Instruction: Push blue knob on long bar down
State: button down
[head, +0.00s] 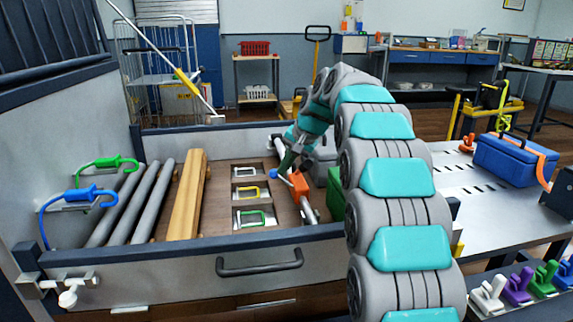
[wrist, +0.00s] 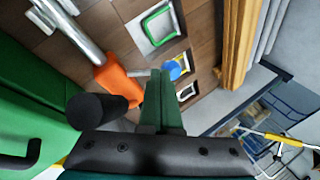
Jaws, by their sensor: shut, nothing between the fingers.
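The blue knob (head: 273,174) sits at the end of a short pin that sticks out to the left of an orange block (head: 300,186) on a long grey bar (head: 308,209). In the wrist view the knob (wrist: 174,69) shows just beyond my fingertips, partly covered by them. The orange block (wrist: 113,83) is to their left, and the bar (wrist: 75,25) runs to the top left. My gripper (head: 286,167) is shut and empty, right by the knob; its green fingers (wrist: 161,80) point toward the pin. I cannot tell whether they touch.
A wooden panel with yellow, white and green handles (head: 250,217) lies left of the bar. Further left are a wooden beam (head: 187,195) and grey rollers. A green block (head: 336,192) stands right of the bar. The tray's front wall has a dark handle (head: 260,267).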

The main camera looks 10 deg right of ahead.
jog(key=shift+a+f+h+p, duration=0.1)
jog(key=shift+a+h+p, duration=0.5)
jog(key=shift+a, duration=0.15)
jog(key=shift+a+f+n+h+p, duration=0.35)
jog(key=shift+a+f+h, duration=0.25)
jog(key=shift+h, duration=0.4)
jog(key=shift+d, duration=0.15)
